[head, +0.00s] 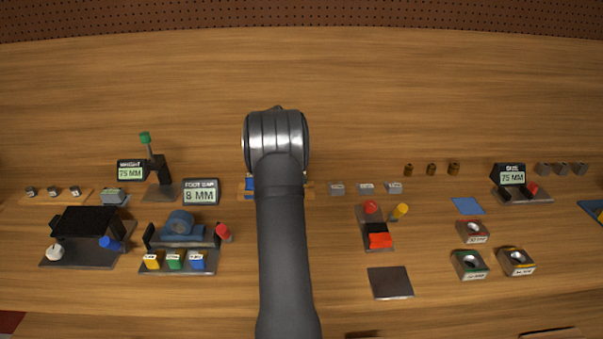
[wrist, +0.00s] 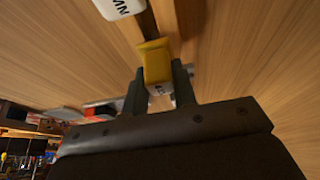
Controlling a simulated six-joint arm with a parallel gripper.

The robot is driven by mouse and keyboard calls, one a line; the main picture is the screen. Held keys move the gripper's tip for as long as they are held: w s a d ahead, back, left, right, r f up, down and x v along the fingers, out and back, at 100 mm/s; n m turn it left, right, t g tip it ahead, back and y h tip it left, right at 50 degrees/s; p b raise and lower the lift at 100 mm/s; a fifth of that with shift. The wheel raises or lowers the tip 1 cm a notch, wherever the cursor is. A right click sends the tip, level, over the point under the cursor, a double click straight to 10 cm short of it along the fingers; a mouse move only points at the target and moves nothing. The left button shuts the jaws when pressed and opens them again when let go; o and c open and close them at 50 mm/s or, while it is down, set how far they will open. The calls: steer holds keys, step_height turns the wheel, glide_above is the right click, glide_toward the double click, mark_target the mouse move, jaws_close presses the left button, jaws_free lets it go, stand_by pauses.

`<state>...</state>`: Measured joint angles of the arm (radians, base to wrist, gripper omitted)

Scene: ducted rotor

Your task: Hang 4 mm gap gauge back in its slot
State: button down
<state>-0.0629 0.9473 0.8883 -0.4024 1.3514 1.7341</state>
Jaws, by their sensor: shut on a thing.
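My gripper (wrist: 160,88) is shut on a yellow block (wrist: 155,62) in the wrist view, one finger on each side of it. I take this block for the 4 mm gap gauge, but no size can be read on it. A dark strip runs from its far end toward a white piece with dark lettering (wrist: 120,7) at the top edge. A small pale patch with dark marks shows between the fingers. In the head view my arm hides the gripper and the held gauge. I cannot make out the gauge's slot in either view.
In the head view, a low wooden board with a blue part (head: 248,184) is partly hidden behind my arm. A stand with yellow, green and blue blocks (head: 175,261) and an "8 MM" display (head: 201,192) are on the left. A dark plate (head: 390,283) lies on the right.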

steer(key=shift+f, duration=0.55)
stand_by(0.6)
steer(key=c, duration=1.1)
jaws_free()
steer(key=v, duration=1.7)
steer(key=shift+r, duration=0.25)
